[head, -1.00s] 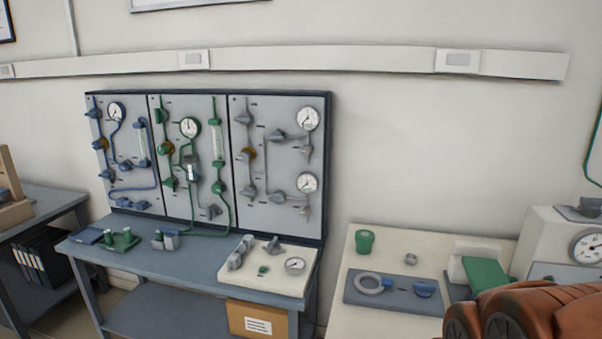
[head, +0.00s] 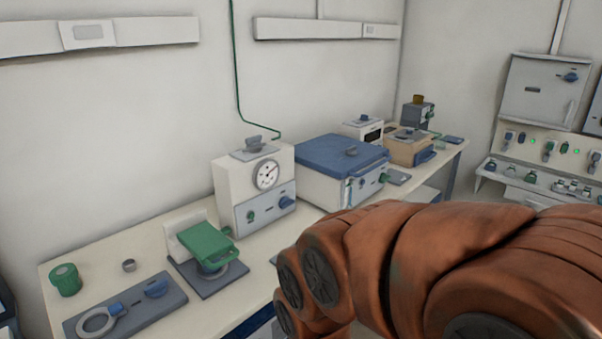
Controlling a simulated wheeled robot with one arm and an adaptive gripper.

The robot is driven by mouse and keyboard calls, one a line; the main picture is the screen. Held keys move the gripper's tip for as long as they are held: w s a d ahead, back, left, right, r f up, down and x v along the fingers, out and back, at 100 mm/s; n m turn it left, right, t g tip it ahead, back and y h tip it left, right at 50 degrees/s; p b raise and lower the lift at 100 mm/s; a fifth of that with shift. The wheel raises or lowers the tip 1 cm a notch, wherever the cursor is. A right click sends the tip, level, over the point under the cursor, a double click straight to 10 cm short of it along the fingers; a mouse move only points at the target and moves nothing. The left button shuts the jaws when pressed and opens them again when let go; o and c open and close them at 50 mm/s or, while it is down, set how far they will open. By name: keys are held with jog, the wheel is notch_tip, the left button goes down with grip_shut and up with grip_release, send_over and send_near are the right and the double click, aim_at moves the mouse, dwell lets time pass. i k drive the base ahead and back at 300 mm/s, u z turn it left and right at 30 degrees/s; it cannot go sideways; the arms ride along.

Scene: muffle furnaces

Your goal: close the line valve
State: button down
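I cannot tell for certain which part is the line valve. A thin green line (head: 236,75) runs down the wall and ends above a white gauge unit (head: 228,193). A grey knob (head: 253,145) sits on top of this unit. Its front has a round dial (head: 266,175) and a grey panel with a small green knob (head: 250,216) and a blue knob (head: 286,202). My orange arm fills the lower right and hides part of the bench and floor. My gripper is out of view.
The cream bench (head: 130,255) runs along the wall. On it are a green cup (head: 66,280), a grey plate with a ring (head: 170,306), a green-lidded device (head: 207,243) and a blue-lidded box (head: 325,155). A control console (head: 548,150) stands at the right.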

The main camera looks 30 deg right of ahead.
aim_at(255, 141)
jog(key=u, duration=0.05)
jog(key=k, duration=0.35)
jog(key=u, duration=0.5)
jog(key=i, duration=0.95)
jog(key=u, duration=0.5)
